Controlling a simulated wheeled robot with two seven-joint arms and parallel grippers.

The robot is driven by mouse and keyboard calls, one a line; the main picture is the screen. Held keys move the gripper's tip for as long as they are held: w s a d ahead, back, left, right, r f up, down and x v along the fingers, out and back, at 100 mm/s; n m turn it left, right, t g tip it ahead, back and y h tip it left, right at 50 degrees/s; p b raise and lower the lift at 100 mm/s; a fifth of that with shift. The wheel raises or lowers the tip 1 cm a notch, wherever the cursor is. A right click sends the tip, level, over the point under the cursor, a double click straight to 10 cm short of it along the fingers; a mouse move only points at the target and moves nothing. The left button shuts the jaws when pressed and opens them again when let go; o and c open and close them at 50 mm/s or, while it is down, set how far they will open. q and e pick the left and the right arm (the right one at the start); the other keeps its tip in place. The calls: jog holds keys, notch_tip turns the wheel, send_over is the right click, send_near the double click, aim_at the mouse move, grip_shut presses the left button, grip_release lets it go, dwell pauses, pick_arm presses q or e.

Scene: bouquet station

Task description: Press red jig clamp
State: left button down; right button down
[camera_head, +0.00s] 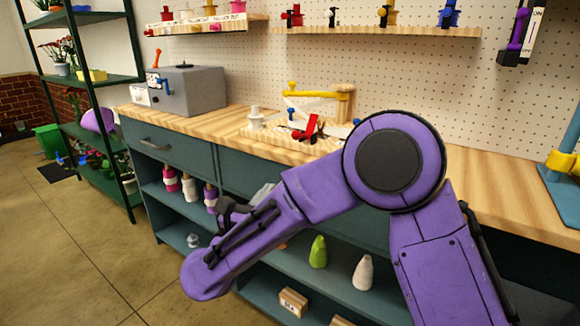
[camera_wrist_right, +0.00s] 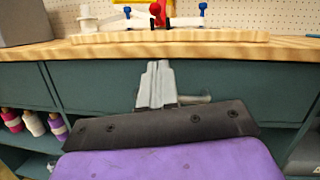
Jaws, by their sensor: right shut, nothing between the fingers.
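The red jig clamp (camera_head: 311,128) stands on a light wooden jig board (camera_head: 270,140) on the workbench, just left of my purple arm in the head view. In the right wrist view the red clamp (camera_wrist_right: 155,9) is at the top edge, partly cut off, above the board (camera_wrist_right: 225,37). My right gripper (camera_wrist_right: 157,70) is shut and empty. Its grey fingers point up in that view, in front of the drawer fronts and below the bench edge, apart from the clamp. In the head view the gripper (camera_head: 264,192) is mostly hidden behind my forearm. My left gripper is not in view.
A yellow-armed fixture (camera_head: 318,93) stands behind the clamp, with blue-topped parts beside it. A grey box (camera_head: 188,90) is on the bench's left end. The bench edge (camera_wrist_right: 30,54) overhangs the drawers. Bottles stand on the shelves below.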

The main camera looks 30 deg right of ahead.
jog(key=r+p+x, duration=0.1)
jog(key=r+x, duration=0.1)
jog(key=x, duration=1.1)
jog(key=shift+a+r+p, duration=0.35)
jog(key=shift+a+p, duration=0.05)
jog(key=shift+a, duration=0.05)
